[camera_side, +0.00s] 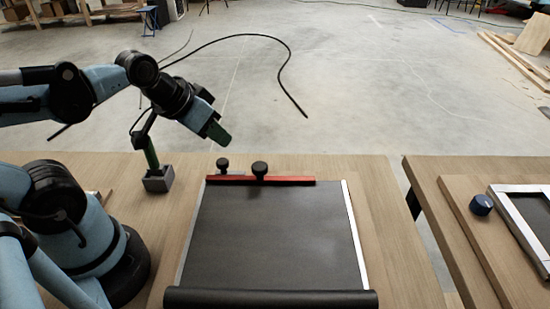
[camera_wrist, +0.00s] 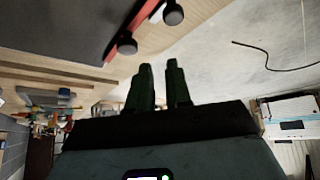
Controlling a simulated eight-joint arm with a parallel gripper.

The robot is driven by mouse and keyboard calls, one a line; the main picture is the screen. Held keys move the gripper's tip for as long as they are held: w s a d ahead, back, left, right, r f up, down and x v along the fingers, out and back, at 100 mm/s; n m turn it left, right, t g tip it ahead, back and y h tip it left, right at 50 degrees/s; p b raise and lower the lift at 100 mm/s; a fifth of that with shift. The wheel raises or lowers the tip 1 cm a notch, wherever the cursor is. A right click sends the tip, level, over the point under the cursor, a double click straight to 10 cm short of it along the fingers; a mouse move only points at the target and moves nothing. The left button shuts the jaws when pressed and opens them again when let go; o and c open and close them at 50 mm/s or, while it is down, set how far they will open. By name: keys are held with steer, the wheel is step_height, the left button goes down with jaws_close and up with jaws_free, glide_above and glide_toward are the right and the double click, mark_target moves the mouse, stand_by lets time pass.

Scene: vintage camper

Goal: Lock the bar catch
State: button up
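The red bar (camera_side: 290,181) lies along the back edge of a dark panel (camera_side: 270,235), stopping short of the panel's right corner. Which part is the catch, I cannot tell. My gripper (camera_side: 218,134), with dark green fingers, hangs in the air behind and above the smaller knob, touching nothing. In the wrist view, a clear gap shows between its empty fingertips (camera_wrist: 159,66), with the red bar (camera_wrist: 124,28) and both knobs beyond them.
A black roller (camera_side: 270,299) lies along the panel's front. Table right of the panel is bare.

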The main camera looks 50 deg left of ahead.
steer(key=s+a+n, duration=0.1)
steer(key=a, duration=0.1)
steer(key=s+a+n+h, duration=0.1)
steer(key=s+a, duration=0.1)
steer(key=s+a+f+n, duration=0.1)
steer(key=s+a, duration=0.1)
steer(key=shift+g, duration=0.3)
jaws_close()
steer(key=shift+s+a+r+n+t+h, duration=0.4)
steer(key=shift+s+a+n+t+h, duration=0.1)
steer(key=shift+s+a+n+h, duration=0.3)
steer(key=shift+d, duration=0.15)
